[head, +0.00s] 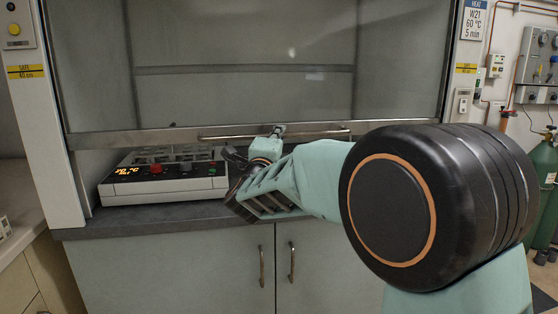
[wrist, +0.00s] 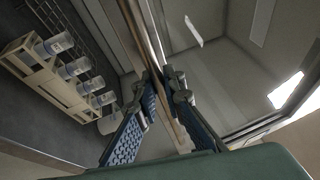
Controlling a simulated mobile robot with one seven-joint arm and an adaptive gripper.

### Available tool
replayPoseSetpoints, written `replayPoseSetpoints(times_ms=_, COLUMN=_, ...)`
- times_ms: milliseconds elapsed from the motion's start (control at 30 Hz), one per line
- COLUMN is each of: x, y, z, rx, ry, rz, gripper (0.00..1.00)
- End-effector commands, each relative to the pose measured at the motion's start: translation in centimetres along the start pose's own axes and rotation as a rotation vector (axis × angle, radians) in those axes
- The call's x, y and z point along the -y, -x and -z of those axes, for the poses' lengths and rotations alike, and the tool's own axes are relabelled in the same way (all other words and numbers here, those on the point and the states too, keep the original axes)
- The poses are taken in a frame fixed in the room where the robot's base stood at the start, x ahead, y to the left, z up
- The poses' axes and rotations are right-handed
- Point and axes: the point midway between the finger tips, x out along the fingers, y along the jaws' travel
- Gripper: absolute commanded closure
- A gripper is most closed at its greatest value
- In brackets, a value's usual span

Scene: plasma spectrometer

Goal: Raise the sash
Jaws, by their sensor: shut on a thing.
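The fume hood sash (head: 235,98) is a framed glass pane with a metal bottom rail, standing part-way up with a gap between the rail and the worktop. A long bar handle (head: 225,137) runs along the rail. My gripper (head: 277,130) is shut on the handle, right of the middle of the rail. In the wrist view, the two blue-padded fingers of my gripper (wrist: 163,78) close around the handle bar (wrist: 151,38), which runs steeply through the picture. My arm hides part of the right side of the opening.
A white hot block (head: 165,186) with a lit display stands on the hood worktop (head: 85,228) below the sash. A wooden rack (wrist: 42,71) holding several capped vials shows inside the hood. Cabinet doors (head: 175,270) are below. A green gas cylinder (head: 541,185) stands at the far right.

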Motion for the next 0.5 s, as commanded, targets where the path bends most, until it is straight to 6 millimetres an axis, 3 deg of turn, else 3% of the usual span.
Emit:
replayPoseSetpoints(times_ms=33, x=3.3, y=-0.5, z=-0.2, rx=0.000, ry=-0.005, rz=0.012, gripper=1.00)
replayPoseSetpoints(times_ms=500, x=19.0, y=-3.4, z=-1.4, rx=-0.001, ry=-0.002, rz=0.008, gripper=1.00)
